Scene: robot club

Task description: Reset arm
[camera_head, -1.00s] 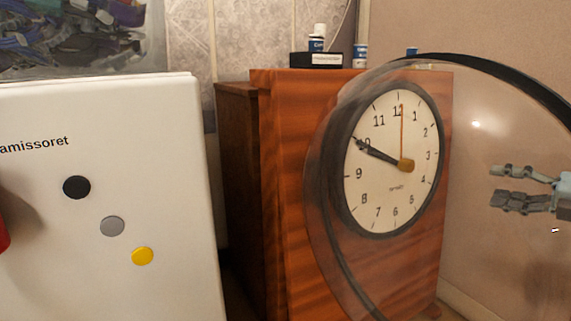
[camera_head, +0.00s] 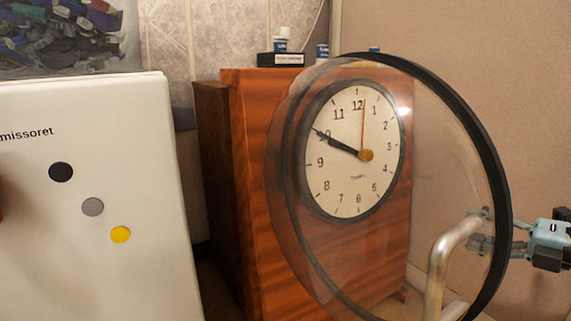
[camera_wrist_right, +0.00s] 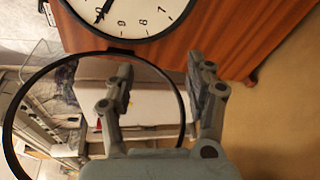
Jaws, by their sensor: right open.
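My right gripper (camera_head: 474,229) reaches in from the right in the head view, seen partly through a glass clock cover and beside its black rim. The clock (camera_head: 354,150) has a white face with black numerals, set in a wooden case (camera_head: 245,200). Its round glass cover stands swung open on its black rim (camera_head: 489,165); the rim also shows in the right wrist view (camera_wrist_right: 12,115). My left gripper is not in view.
A white cabinet (camera_head: 100,270) with black, grey and yellow dots stands at left. Small bottles (camera_head: 322,53) and a black box (camera_head: 280,59) sit on the case. Plain wall lies behind my gripper.

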